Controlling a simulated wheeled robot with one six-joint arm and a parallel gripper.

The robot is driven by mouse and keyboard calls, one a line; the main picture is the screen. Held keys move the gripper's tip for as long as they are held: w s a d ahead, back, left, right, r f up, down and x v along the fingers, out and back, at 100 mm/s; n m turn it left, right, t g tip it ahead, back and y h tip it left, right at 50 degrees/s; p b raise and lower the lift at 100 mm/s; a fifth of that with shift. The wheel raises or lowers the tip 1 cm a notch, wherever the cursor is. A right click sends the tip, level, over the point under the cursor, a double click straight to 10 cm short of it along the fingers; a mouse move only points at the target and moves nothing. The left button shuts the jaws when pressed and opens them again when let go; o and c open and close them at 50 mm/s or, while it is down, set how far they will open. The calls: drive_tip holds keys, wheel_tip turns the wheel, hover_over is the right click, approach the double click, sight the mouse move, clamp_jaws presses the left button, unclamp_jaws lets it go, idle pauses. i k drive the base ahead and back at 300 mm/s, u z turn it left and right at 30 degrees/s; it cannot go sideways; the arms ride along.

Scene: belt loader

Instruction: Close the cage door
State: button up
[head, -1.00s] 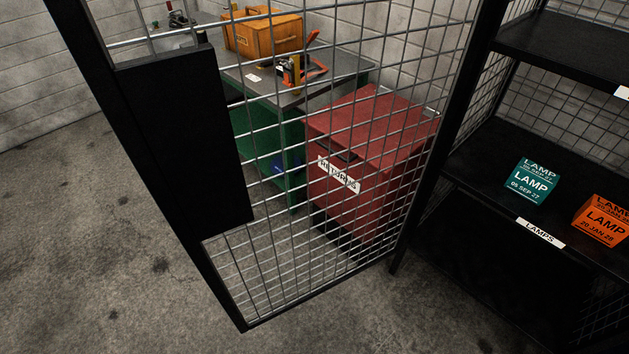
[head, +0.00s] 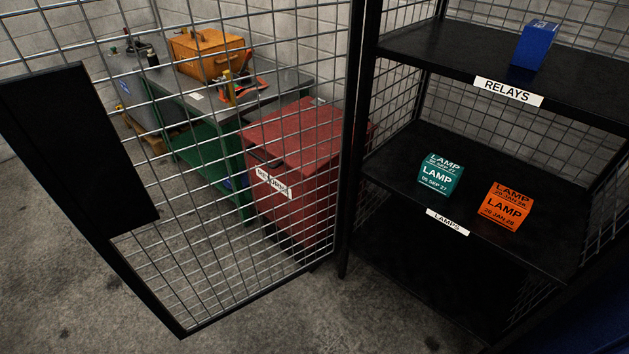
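The cage door (head: 75,150) is a black-framed wire mesh panel with a dark solid plate on its free side. It fills the left half of the head view and stands swung open, its hinge side near the black post (head: 360,130) beside the shelves. Its lower free corner shows near the bottom of the view. Its top edge is cut off. My gripper is not in the head view.
A black shelf unit (head: 440,50) on the right holds a blue box (head: 535,45), a teal lamp box (head: 440,175) and an orange lamp box (head: 506,207). Behind the mesh stand a red bin (head: 290,140) and a green workbench with an orange case (head: 207,52). Concrete floor (head: 60,260) is clear.

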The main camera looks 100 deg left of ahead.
sight(55, 119)
drive_tip(key=z, duration=0.25)
drive_tip(key=k, duration=2.95)
drive_tip(key=u, duration=1.65)
drive_tip(key=i, duration=0.5)
drive_tip(key=u, duration=0.1)
drive_tip(key=k, duration=0.85)
drive_tip(key=u, duration=0.7)
drive_tip(key=i, duration=0.75)
drive_tip(key=u, duration=0.25)
